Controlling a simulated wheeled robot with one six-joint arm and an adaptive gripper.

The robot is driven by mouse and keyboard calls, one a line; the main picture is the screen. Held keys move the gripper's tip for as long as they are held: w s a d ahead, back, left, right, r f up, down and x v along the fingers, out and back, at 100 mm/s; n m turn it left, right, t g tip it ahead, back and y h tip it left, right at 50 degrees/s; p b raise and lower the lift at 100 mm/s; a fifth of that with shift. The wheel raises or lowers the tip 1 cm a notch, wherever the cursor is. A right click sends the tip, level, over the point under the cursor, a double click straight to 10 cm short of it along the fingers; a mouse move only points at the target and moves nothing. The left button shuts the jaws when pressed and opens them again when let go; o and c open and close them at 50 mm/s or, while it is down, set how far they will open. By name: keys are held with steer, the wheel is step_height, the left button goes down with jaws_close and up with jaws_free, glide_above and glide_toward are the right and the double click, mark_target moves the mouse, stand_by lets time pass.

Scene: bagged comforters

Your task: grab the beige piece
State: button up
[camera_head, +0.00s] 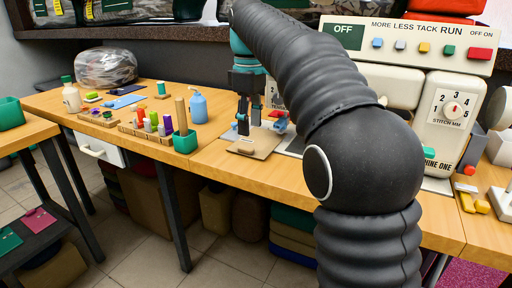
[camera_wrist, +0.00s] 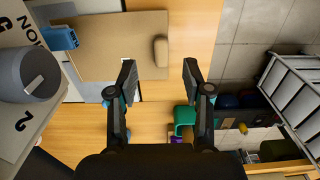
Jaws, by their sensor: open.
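The beige piece (camera_head: 243,147) is a small rounded block lying near the front edge of a flat tan board (camera_head: 262,148) on the wooden table. In the wrist view the beige piece (camera_wrist: 161,50) lies lengthwise, just beyond the gap between my fingertips. My gripper (camera_wrist: 160,76) is open and empty, with one finger on each side of the piece's line. In the head view my gripper (camera_head: 243,125) points down, above and just behind the piece. It appears apart from the piece. My arm hides part of the sewing machine behind it.
A green block with a wooden post (camera_head: 184,141), a blue bottle (camera_head: 197,106) and thread spools stand to the left. The cream sewing machine (camera_head: 446,120) stands right. The table's front edge is close to the board.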

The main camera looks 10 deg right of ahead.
mark_target(248, 147)
steer(key=shift+w+a+f+b, duration=0.1)
steer(key=shift+f+b, duration=0.15)
steer(key=shift+f, duration=0.8)
steer(key=shift+s+a+f+b, duration=0.1)
steer(key=shift+f+b, duration=0.1)
steer(key=shift+f, duration=0.8)
steer(key=shift+w+a+f+b, duration=0.1)
steer(key=shift+f+b, duration=0.15)
steer(key=shift+f, duration=0.8)
jaws_close()
